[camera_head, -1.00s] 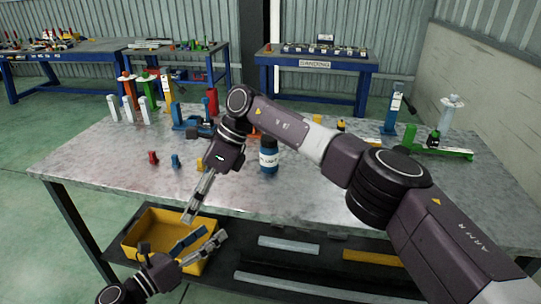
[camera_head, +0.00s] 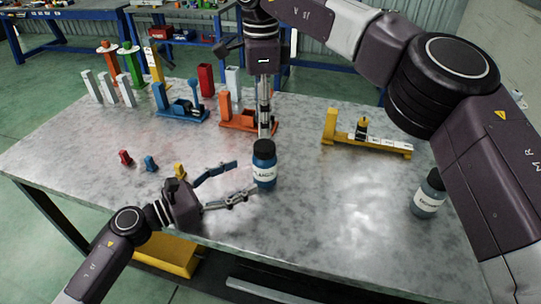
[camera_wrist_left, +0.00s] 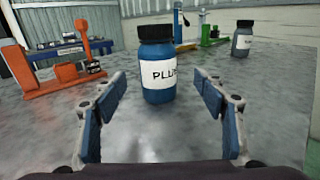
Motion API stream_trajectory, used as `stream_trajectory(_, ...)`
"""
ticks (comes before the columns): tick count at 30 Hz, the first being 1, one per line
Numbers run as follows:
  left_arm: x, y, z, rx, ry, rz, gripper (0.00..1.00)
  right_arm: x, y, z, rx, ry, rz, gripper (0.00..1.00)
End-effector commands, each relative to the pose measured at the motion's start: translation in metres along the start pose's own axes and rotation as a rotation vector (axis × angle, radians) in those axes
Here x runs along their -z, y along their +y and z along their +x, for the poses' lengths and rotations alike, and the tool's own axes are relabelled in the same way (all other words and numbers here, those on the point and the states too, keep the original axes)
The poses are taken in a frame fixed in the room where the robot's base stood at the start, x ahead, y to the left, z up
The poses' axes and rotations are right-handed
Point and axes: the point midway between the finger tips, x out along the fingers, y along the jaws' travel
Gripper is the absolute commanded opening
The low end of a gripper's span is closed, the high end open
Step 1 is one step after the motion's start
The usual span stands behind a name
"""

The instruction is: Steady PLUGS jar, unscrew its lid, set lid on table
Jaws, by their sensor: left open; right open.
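The PLUGS jar (camera_head: 265,176) is blue with a white label and a black lid (camera_head: 264,147); it stands upright on the metal table (camera_head: 330,225). In the left wrist view the jar (camera_wrist_left: 158,78) stands just ahead, its label partly readable, its lid (camera_wrist_left: 156,32) on top. My left gripper (camera_head: 245,178) is open, low over the table, its fingers pointing at the jar from the left; the jar is at or just beyond the fingertips. My right gripper (camera_head: 265,130) points down, seen edge-on, with its tips at or just above the lid; contact is unclear.
A second dark-lidded jar (camera_head: 429,196) stands to the right, near my right arm. Orange (camera_head: 245,121), blue (camera_head: 181,112) and yellow (camera_head: 370,143) fixtures stand behind. Small red (camera_head: 125,157), blue (camera_head: 150,163) and yellow pieces lie left. The front table area is clear.

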Motion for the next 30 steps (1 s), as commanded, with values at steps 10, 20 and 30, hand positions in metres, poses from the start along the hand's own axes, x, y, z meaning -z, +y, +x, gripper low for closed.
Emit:
stream_trajectory(10,-0.001,0.0,0.03,0.002,-0.003,-0.001,0.65,0.0,0.0,0.0,0.0,-0.001,0.0,0.52)
stream_trajectory(20,0.0,0.0,0.072,0.0,-0.001,-0.002,0.65,0.0,0.0,0.001,0.0,-0.001,0.001,0.52)
stream_trajectory(30,0.0,0.0,0.078,-0.001,0.0,-0.001,0.65,0.0,0.0,0.001,0.0,-0.001,0.001,0.52)
